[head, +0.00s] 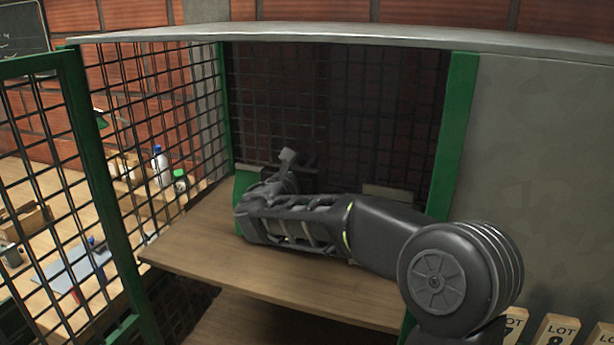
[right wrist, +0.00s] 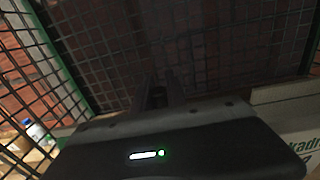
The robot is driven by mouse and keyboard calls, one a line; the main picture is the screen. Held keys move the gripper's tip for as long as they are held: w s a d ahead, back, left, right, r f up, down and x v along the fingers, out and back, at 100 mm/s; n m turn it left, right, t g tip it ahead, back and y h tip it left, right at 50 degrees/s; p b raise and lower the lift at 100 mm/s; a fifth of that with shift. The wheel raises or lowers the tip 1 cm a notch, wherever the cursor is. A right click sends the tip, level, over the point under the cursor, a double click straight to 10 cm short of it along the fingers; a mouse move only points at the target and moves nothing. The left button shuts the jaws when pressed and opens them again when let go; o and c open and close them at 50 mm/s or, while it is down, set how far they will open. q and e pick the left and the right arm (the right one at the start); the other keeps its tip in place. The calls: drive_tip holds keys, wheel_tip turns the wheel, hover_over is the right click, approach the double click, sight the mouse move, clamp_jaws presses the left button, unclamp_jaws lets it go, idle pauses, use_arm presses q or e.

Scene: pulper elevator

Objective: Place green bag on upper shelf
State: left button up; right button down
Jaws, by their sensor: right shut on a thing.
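The upper shelf (head: 200,250) is a wooden board inside a mesh cage. My right arm reaches in from the right, low over this shelf. My right gripper (head: 287,170) is at the back left of the shelf, seen partly behind my own wrist. A green patch (head: 243,184), which looks like part of the green bag, shows beside the gripper, and the rest is hidden by my arm. In the right wrist view the dark fingers (right wrist: 160,92) show, but the thing between them is hidden. I cannot tell whether the bag touches the shelf. My left gripper is out of view.
A green-framed mesh door (head: 95,150) stands open at left. A green post (head: 450,140) and grey panel are at right. A pale box (head: 388,192) lies behind my forearm. A pale carton with green lettering (right wrist: 300,142) is at right in the wrist view. The front-left shelf is clear.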

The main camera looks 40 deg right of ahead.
wheel_tip(320, 180, down, 4)
drive_tip(key=shift+r, duration=0.25)
drive_tip(key=c, duration=1.8)
unclamp_jaws()
drive_tip(key=shift+f, duration=0.15)
drive_tip(key=o, duration=0.5)
drive_tip(key=shift+c, duration=0.2)
drive_tip(key=shift+r, duration=0.2)
